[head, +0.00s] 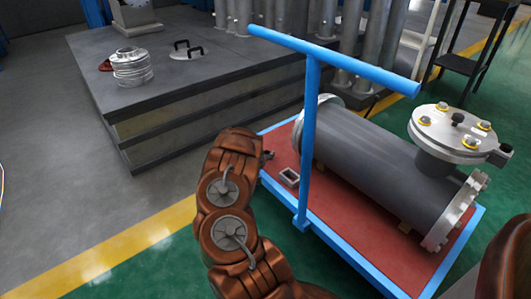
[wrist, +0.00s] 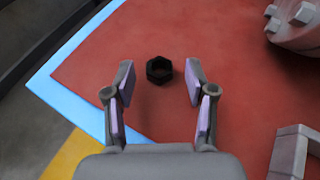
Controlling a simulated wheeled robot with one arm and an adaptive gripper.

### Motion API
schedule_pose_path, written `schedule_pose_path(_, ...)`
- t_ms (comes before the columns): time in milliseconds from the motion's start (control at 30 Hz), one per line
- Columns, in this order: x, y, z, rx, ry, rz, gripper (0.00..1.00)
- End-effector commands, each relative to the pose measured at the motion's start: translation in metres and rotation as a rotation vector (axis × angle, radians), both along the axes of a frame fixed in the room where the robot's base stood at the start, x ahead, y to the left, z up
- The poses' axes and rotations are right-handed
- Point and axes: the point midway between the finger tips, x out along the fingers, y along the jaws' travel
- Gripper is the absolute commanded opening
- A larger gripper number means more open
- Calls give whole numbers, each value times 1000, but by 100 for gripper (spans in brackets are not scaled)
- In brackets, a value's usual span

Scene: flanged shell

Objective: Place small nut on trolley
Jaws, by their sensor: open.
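The small nut (wrist: 159,81), dark and hexagonal, appears to lie flat on the trolley's red deck (wrist: 235,100) near its blue-edged corner. My gripper (wrist: 160,88) is open above the deck, its fingers either side of the nut in the wrist view. The nut looks slightly beyond the fingertips, with clear gaps on both sides. In the head view, the trolley (head: 282,160) has a blue frame and handle. My brown arm covers its near left corner and hides most of my gripper; I cannot make out the nut there.
A large grey flanged shell (head: 375,165) lies on the trolley, right of the handle. A small rectangular metal bracket (head: 289,177) sits on the deck, also at right in the wrist view (wrist: 290,150). A dark table (head: 180,70) with metal parts stands at back left.

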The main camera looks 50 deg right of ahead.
Motion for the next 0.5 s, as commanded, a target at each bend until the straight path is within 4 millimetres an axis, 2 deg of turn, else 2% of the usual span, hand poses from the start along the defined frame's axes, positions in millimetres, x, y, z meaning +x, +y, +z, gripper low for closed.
schedule_pose_path(500,-15,64,27,7,-1,4,55)
